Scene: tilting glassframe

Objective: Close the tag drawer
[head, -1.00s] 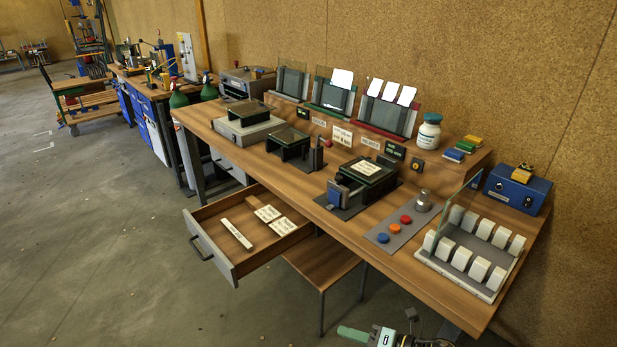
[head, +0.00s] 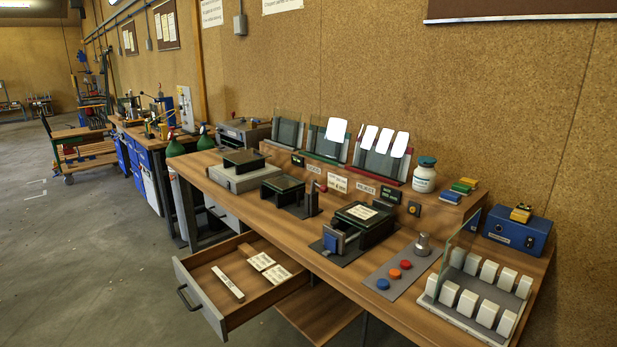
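The tag drawer (head: 215,318) is pulled out from under the left part of the wooden workbench (head: 330,262). It has a grey front with a dark bar handle (head: 187,299) facing the lower left. Inside lie a long pale strip (head: 228,283) and two printed tag cards, one card (head: 261,261) behind the other card (head: 277,274). Neither of my grippers shows in the head view now.
A wooden shelf or stool top (head: 318,312) sits below the bench, right of the drawer. Gas cylinders (head: 180,190) stand beyond the bench's far left end. The grey floor (head: 90,270) left of the drawer is clear. A glass-fronted rack (head: 468,296) of white blocks stands at the bench's right end.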

